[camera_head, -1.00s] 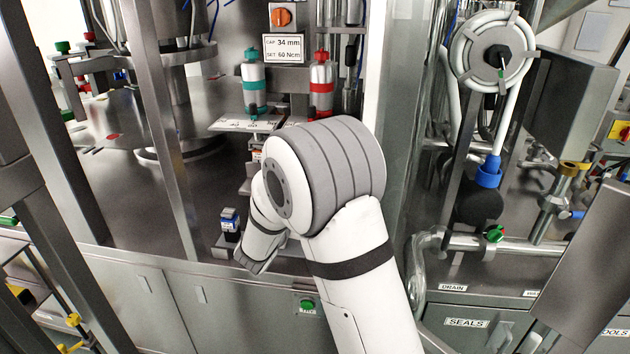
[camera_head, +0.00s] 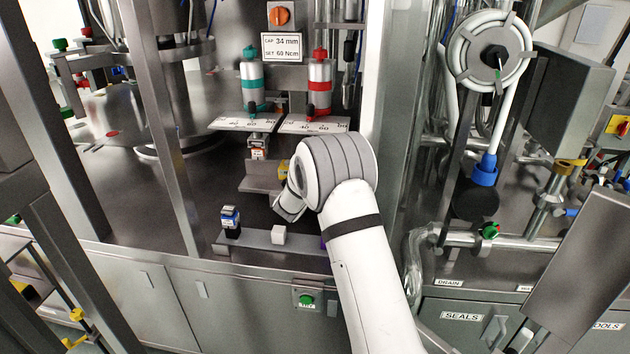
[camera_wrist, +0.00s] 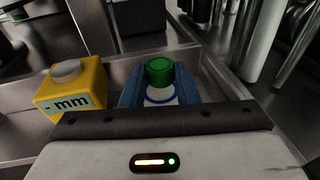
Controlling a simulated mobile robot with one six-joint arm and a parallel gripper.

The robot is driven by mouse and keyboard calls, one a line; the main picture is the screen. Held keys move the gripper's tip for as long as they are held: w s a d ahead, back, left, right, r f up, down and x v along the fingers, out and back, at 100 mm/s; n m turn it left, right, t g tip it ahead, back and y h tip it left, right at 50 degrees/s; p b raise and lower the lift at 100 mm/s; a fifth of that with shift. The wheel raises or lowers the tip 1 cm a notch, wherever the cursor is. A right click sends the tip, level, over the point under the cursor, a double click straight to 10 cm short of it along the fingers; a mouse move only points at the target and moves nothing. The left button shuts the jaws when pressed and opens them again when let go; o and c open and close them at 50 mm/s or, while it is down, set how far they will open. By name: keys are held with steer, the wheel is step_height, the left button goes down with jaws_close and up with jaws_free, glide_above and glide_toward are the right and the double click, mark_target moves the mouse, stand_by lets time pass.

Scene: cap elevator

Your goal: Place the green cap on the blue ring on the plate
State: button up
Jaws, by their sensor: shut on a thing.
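In the wrist view, my gripper (camera_wrist: 160,88) has two blue fingers close on either side of a green cap (camera_wrist: 160,70) and a white round part with a blue band (camera_wrist: 160,94) just below it. The jaws are shut. I cannot tell whether the cap is apart from the white part or joined to it. In the head view, my gripper and the cap are hidden behind my arm. I cannot make out a plate with a separate blue ring in either view.
A yellow block (camera_wrist: 72,88) marked "mm" stands left of my gripper. In the head view, a blue-and-white block (camera_head: 230,220) and a white cube (camera_head: 278,234) sit on the front ledge. Bottles with teal (camera_head: 251,84) and red (camera_head: 319,82) bands stand behind scale plates.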

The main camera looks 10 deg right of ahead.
steer(key=shift+f, duration=1.15)
steer(key=shift+f, duration=0.2)
steer(key=o, duration=0.9)
steer(key=shift+r, duration=0.15)
steer(key=shift+r, duration=0.2)
steer(key=b+v, duration=0.1)
steer(key=v, duration=1.1)
steer(key=shift+f+b, duration=0.2)
steer(key=shift+b, duration=0.1)
